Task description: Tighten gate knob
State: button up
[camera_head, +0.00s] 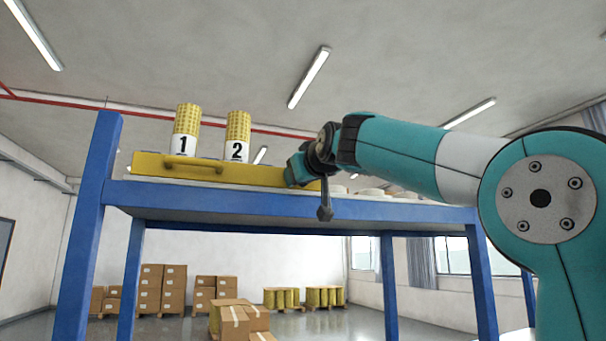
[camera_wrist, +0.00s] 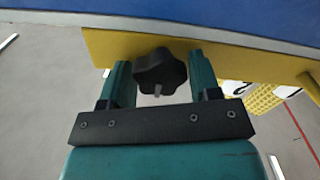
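The black lobed gate knob (camera_wrist: 160,72) sits on the yellow gate (camera_wrist: 115,48) in the wrist view, with a small stud at its centre. My gripper (camera_wrist: 160,65) has one finger on each side of the knob, with the knob nearly filling the gap. I cannot tell whether the fingers press on it. In the head view the yellow gate (camera_head: 240,174) lies along the front of the blue frame, with a handle (camera_head: 190,168) at its left. My gripper (camera_head: 308,170) is at the gate's right end, and the knob is hidden there.
The blue frame (camera_head: 300,207) carries two yellow mesh rolls, labelled 1 (camera_head: 186,130) and 2 (camera_head: 236,136), behind the gate. Pale round pieces (camera_head: 372,192) lie on top to the right of my gripper. Cardboard boxes (camera_head: 160,288) stand far behind on the floor.

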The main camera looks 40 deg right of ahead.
jog(key=c, duration=0.6)
jog(key=shift+m, duration=0.3)
jog(key=m+b, duration=0.1)
jog(key=m, duration=0.2)
jog(key=shift+b, duration=0.3)
jog(key=m+b, duration=0.1)
jog(key=m, duration=0.4)
jog(key=shift+d+m, duration=0.15)
jog(key=shift+m, duration=0.25)
jog(key=m+b, duration=0.1)
jog(key=m, duration=0.3)
jog(key=shift+f+m, duration=0.1)
jog(key=shift+m, duration=0.2)
jog(key=shift+d+m+b, duration=0.1)
jog(key=shift+m+b, duration=0.5)
jog(key=shift+m, duration=1.3)
jog(key=shift+s, duration=0.1)
